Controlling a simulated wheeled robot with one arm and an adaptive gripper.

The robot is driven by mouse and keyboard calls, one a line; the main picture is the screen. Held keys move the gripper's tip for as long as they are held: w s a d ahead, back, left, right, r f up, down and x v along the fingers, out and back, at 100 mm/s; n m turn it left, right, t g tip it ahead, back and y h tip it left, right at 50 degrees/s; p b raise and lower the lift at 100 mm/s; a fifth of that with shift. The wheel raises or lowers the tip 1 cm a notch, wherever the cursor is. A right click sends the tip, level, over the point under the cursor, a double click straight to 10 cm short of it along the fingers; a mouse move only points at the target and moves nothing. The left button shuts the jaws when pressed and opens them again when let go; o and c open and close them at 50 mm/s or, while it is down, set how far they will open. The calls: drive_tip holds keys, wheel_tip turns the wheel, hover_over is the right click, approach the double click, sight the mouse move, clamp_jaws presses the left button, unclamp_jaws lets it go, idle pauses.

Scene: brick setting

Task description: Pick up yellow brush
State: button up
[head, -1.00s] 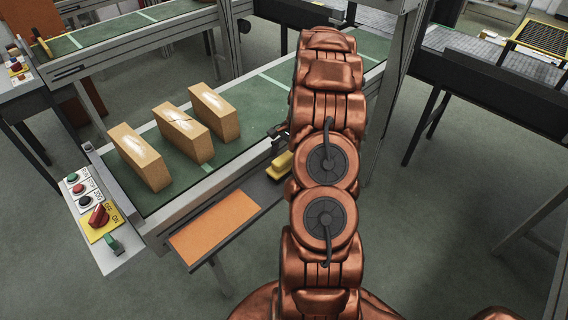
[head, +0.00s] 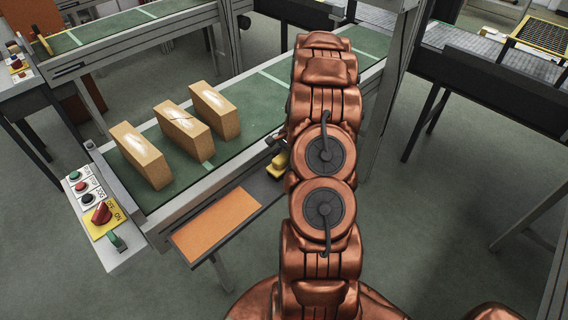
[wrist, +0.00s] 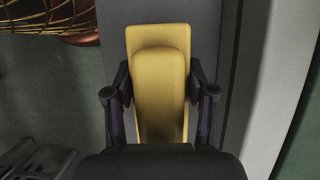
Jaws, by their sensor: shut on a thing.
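The yellow brush (wrist: 160,85) lies between the two fingers of my gripper (wrist: 160,100) in the wrist view, and the fingers are closed on its sides. In the head view a part of the yellow brush (head: 277,165) shows just left of my arm, by the front edge of the conveyor. My gripper is mostly hidden behind my arm there, with a dark bit showing beside the brush. I cannot tell whether the brush touches the surface below it.
Three tan bricks (head: 183,130) stand on the green conveyor (head: 232,139) to the left. An orange board (head: 216,225) sits in front of it. A control panel (head: 98,215) with buttons is at the conveyor's near left end. A dark conveyor (head: 500,90) stands at the right.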

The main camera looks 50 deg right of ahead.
sight(282, 156)
drive_tip(key=c, duration=0.3)
wheel_tip(282, 156, up, 10)
drive_tip(key=b, duration=0.3)
idle(0.4)
